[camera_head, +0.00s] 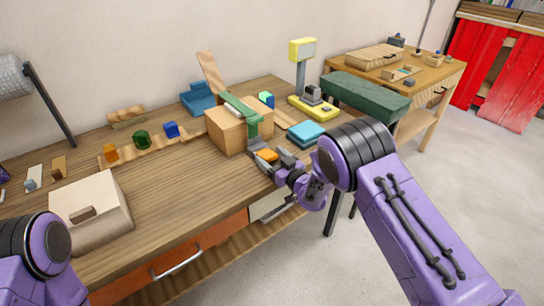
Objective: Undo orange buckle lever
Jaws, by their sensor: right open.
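An orange buckle lever (267,155) shows near the front right of the workbench, at the lower end of a green strap (246,110). The strap runs over a brown box (228,128). My right gripper (272,164) is at the lever, its fingers close around or beside it. It is open; whether it touches the lever cannot be told. My left arm shows only at the lower left edge, and its gripper is out of the frame.
A blue flat box (305,133) lies right of the strapped box, near my right arm. A yellow scale (314,106) stands behind. A pale wooden box (90,212) sits at the left front. Blocks lie along the back left. The bench's middle front is clear.

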